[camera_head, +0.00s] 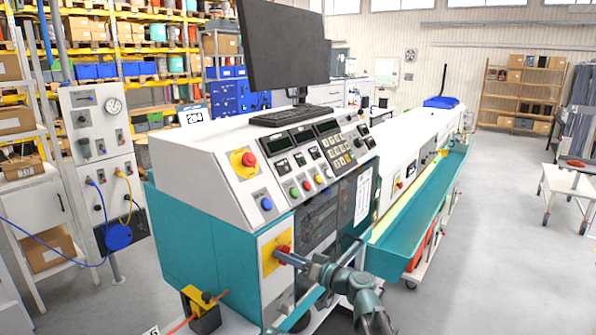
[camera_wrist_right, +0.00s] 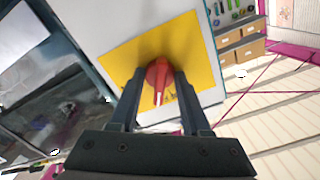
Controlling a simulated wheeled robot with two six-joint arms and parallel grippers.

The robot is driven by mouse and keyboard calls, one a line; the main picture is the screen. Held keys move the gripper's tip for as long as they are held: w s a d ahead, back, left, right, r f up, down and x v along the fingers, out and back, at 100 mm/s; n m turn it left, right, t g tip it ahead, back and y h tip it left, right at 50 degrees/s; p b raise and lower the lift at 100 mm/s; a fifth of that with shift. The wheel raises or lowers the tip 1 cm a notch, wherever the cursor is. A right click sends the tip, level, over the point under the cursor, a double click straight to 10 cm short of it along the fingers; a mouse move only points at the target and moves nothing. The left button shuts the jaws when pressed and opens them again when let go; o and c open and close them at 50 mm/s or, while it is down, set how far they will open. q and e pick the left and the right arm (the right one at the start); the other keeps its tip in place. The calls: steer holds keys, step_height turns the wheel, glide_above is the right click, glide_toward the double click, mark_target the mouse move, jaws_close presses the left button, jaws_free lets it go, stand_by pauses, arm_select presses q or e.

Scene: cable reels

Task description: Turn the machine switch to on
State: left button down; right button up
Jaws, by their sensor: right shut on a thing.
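The machine switch is a red rotary knob (camera_wrist_right: 159,76) on a yellow plate (camera_wrist_right: 118,62), set low on the front of the white and teal machine (camera_head: 205,250). In the head view the red knob (camera_head: 282,250) is partly covered by my gripper. My right gripper (camera_head: 290,257) reaches it from the lower right. In the right wrist view my right gripper (camera_wrist_right: 158,92) has one finger on each side of the knob and is shut on it. The knob's white mark points toward the gripper's palm. My left gripper is not in view.
A red emergency button (camera_head: 248,159) on a yellow base and several coloured buttons sit on the panel above. A monitor (camera_head: 285,45) and keyboard (camera_head: 291,115) stand on top. A teal trough (camera_head: 420,220) extends to the right. Open floor (camera_head: 500,240) lies farther right.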

steer(key=m, duration=0.5)
steer(key=shift+m, duration=0.3)
steer(key=m, duration=0.5)
steer(key=o, duration=0.9)
steer(key=shift+m, duration=0.3)
steer(key=shift+o, duration=0.2)
steer(key=shift+s+d, duration=0.1)
steer(key=v, duration=0.7)
steer(key=shift+s+d, duration=0.2)
steer(key=shift+d, duration=0.1)
